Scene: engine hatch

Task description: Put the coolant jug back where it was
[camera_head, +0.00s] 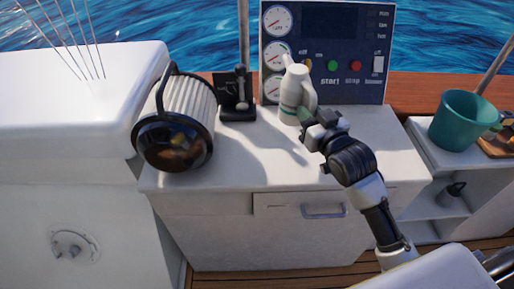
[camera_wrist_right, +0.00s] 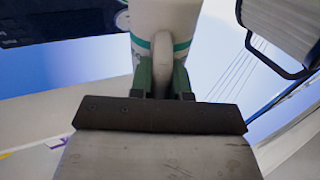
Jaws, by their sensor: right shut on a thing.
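The coolant jug (camera_head: 291,92) is white with a green band and a spout-like top. It stands upright over the white counter, in front of the gauge panel, in the head view. My right gripper (camera_head: 306,114) is shut on the jug's handle, at the jug's right side. In the right wrist view the jug (camera_wrist_right: 165,18) is at the top, and the green fingers of my right gripper (camera_wrist_right: 162,78) sit on either side of its handle. I cannot tell whether the jug's base touches the counter. My left gripper is not in view.
A throttle lever (camera_head: 238,100) stands left of the jug, and a large lantern-like cylinder (camera_head: 182,120) is further left. The control panel (camera_head: 335,50) rises behind. A teal bucket (camera_head: 458,122) is at the right. The counter top (camera_head: 245,150) is clear in front.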

